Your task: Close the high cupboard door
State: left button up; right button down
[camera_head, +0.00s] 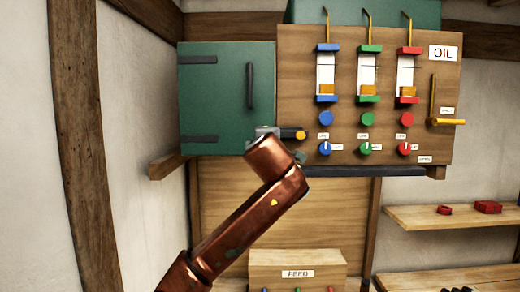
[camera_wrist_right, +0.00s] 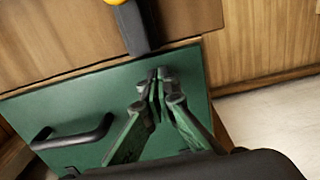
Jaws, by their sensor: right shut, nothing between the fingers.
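The green cupboard door (camera_head: 215,95) is high at the left of the oil panel, with dark hinge straps on its left and a dark upright handle (camera_head: 250,86). It looks flat against its cupboard, its right edge along the panel; a small gap cannot be ruled out. In the right wrist view the door (camera_wrist_right: 80,108) fills the middle, its handle (camera_wrist_right: 72,133) at left. My right gripper (camera_wrist_right: 160,78) is shut and empty, its fingertips over the door near the panel-side edge; contact is unclear. In the head view my wrist hides the fingers. My left gripper is out of view.
The wooden oil panel (camera_head: 440,80) carries gauges, knobs and a brass lever (camera_head: 434,105). A dark bar with a yellow end (camera_head: 296,134) sticks out by the door's lower right corner. A shelf (camera_head: 450,215) is at right; a feed box (camera_head: 297,262) stands below.

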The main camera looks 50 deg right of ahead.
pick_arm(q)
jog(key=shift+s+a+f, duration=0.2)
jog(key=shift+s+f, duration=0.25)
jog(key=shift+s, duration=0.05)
pick_arm(e)
jog(key=shift+w+d+r+n+t+y, duration=0.15)
jog(key=shift+d+r+n+t+y, duration=0.25)
jog(key=shift+d+n+t, duration=0.25)
pick_arm(q)
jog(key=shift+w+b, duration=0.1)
jog(key=shift+b, duration=0.2)
pick_arm(e)
jog(key=shift+a, duration=0.15)
